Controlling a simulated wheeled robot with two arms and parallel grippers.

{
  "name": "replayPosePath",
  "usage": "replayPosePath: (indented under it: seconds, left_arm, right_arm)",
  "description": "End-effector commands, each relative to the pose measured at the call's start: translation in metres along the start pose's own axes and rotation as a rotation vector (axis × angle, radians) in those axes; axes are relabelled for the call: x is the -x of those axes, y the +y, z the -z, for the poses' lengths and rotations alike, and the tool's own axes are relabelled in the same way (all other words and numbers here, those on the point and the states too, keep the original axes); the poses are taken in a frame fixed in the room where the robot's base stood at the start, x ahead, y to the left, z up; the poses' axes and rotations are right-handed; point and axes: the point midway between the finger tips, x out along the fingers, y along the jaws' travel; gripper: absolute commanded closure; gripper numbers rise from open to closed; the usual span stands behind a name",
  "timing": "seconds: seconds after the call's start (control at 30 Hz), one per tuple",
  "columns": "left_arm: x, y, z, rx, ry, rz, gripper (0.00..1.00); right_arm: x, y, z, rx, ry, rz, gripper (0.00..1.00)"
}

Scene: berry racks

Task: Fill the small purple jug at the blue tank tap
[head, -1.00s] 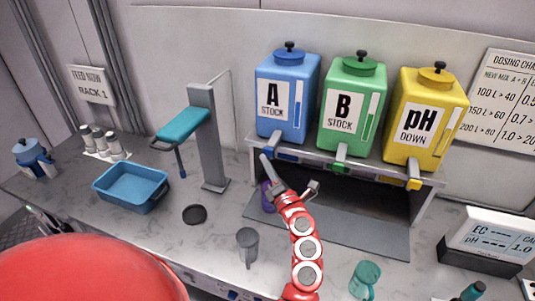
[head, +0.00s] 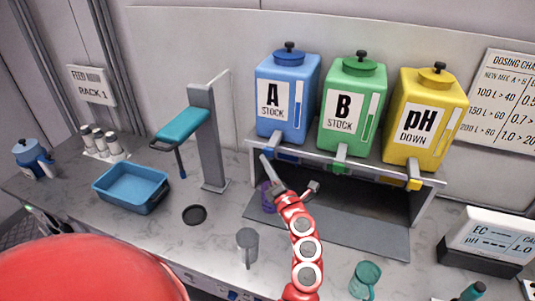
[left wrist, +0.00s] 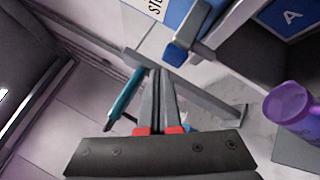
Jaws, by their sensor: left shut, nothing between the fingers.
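The blue tank (head: 287,92), marked A STOCK, stands on the rack shelf with its blue tap (head: 287,155) below its front; the tap also shows in the left wrist view (left wrist: 177,54). The small purple jug (head: 267,198) stands under the tap, partly hidden behind my left gripper in the head view. The jug is at the right edge of the left wrist view (left wrist: 292,104). My left gripper (head: 264,158) is shut and empty, its fingertips close beside the tap; I cannot tell whether they touch. No stream or liquid is visible. My right gripper is out of view.
Green (head: 352,105) and yellow (head: 427,115) tanks stand to the right. A grey cup (head: 247,247) and a teal jug (head: 365,279) stand in front. A grey post (head: 207,140), a dark disc (head: 194,215) and a blue basin (head: 131,187) are to the left.

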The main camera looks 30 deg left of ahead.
Motion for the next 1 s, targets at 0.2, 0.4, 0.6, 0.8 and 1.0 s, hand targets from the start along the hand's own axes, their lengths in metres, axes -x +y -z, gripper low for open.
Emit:
replayPosePath:
  seconds: [0.2,0.4,0.6,0.8,1.0]
  left_arm:
    - [0.0,0.0,0.0,0.0,0.0,0.0,1.0]
    - [0.0,0.0,-0.0001,0.0,0.0,0.0,1.0]
    - [-0.0001,-0.0001,0.0,0.0,0.0,0.0,1.0]
    - [-0.0035,-0.0034,-0.0019,0.001,0.0,-0.001,1.0]
    - [-0.0061,-0.0039,-0.0046,0.0,-0.001,-0.001,1.0]
  right_arm:
    - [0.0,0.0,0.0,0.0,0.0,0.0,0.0]
    - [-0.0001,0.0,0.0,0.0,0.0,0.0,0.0]
    - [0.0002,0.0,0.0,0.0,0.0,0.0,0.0]
    - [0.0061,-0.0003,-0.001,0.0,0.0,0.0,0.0]
    - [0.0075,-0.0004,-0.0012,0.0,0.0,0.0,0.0]
